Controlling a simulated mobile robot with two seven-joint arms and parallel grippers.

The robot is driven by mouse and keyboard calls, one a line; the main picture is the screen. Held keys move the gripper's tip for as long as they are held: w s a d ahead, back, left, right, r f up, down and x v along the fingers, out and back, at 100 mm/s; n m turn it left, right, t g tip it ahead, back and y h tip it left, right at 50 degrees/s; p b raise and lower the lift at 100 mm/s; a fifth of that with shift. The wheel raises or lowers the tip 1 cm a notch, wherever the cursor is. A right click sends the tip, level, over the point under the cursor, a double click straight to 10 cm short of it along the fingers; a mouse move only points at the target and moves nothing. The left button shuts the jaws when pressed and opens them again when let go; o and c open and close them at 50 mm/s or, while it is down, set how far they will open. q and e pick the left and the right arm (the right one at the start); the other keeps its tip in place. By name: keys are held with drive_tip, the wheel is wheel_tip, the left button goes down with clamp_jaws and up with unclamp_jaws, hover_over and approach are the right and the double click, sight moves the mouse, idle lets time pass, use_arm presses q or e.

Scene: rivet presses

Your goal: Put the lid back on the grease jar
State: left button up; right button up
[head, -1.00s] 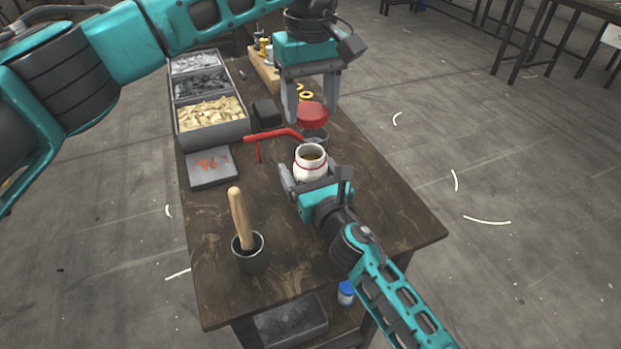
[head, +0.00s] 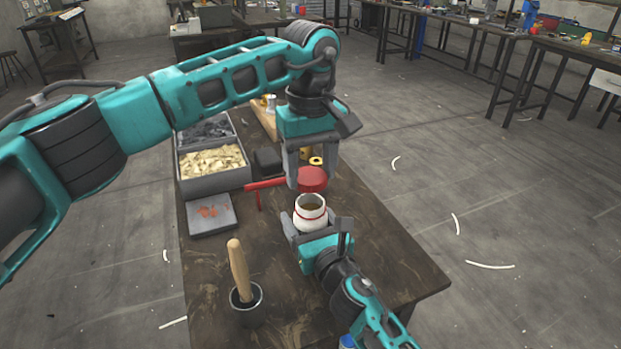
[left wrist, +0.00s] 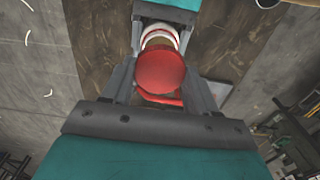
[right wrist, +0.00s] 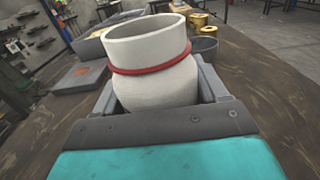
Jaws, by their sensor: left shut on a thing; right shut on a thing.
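The grease jar (head: 309,213) is white with a red ring and an open top, brownish inside. My right gripper (head: 317,229) is shut on it and holds it upright; the jar fills the middle of the right wrist view (right wrist: 152,75). The red round lid (head: 312,179) is in my left gripper (head: 311,175), which is shut on it just above and behind the jar's mouth in the head view. The lid also shows between the fingers in the left wrist view (left wrist: 161,70), partly covering the jar (left wrist: 160,37). Lid and jar look apart.
A grey divided bin (head: 215,177) and a flat grey tray (head: 211,214) are on the left. A dark cup (head: 247,308) with a wooden-handled tool (head: 238,268) stands at the front. The table's right side (head: 390,250) is clear.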

sight(310, 192)
use_arm(q)
drive_tip(key=shift+f, duration=1.15)
drive_tip(key=shift+f, duration=0.85)
drive_tip(key=shift+f, duration=0.55)
use_arm(e)
clamp_jaws()
use_arm(q)
drive_tip(key=m, duration=0.5)
drive_tip(key=shift+m, duration=0.4)
drive_tip(key=m, duration=0.7)
drive_tip(key=o, duration=1)
